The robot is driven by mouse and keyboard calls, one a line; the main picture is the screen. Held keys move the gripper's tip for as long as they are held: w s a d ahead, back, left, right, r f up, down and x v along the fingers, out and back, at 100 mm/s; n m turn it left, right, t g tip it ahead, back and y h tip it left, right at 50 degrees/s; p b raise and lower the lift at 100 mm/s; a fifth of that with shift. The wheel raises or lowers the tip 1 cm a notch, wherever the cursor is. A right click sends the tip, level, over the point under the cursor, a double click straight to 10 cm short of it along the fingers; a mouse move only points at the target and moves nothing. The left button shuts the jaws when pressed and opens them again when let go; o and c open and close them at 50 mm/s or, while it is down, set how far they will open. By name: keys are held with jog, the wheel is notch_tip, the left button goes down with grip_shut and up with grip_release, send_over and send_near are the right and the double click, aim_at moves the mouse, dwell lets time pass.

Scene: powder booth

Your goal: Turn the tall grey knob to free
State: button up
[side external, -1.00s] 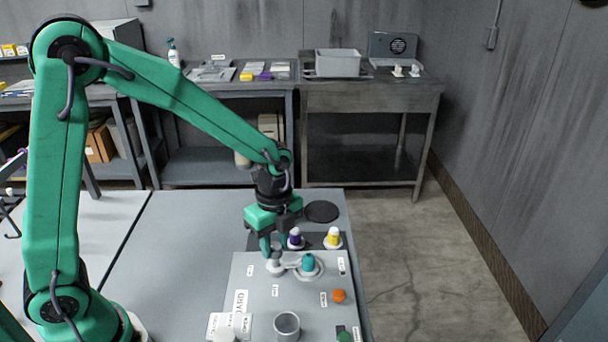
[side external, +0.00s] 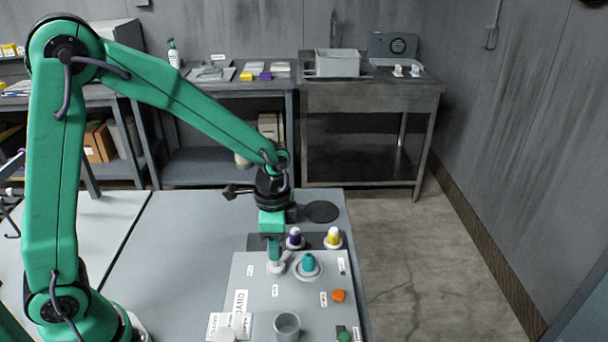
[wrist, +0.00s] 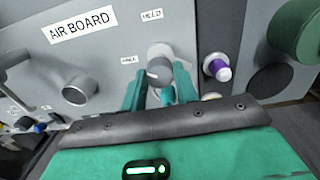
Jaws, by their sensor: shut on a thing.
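The tall grey knob (side external: 276,267) stands upright on the grey panel, left of a teal knob (side external: 308,264). In the wrist view the knob's grey top (wrist: 158,72) sits between the teal fingers of my gripper (wrist: 160,88). The gripper is shut on it, pointing down from above, also in the side view (side external: 275,254). A pale mark on the knob's top seems to face the small label (wrist: 129,60) at its left, which I cannot read surely. A label reading HELD (wrist: 151,15) lies above the knob in that view. The fingers hide part of the knob.
A purple button (side external: 295,238) and a yellow button (side external: 333,237) stand close behind the knobs. A grey cup-shaped knob (side external: 287,326) and an orange knob (side external: 339,296) are nearer the front. A black disc (side external: 321,211) lies behind. The table's left part is clear.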

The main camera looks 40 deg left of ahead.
jog(key=n, duration=0.6)
jog(key=shift+a+n, duration=0.15)
jog(key=shift+n, duration=0.15)
dwell(0.3)
jog(key=o, duration=1)
jog(key=shift+r, duration=3.9)
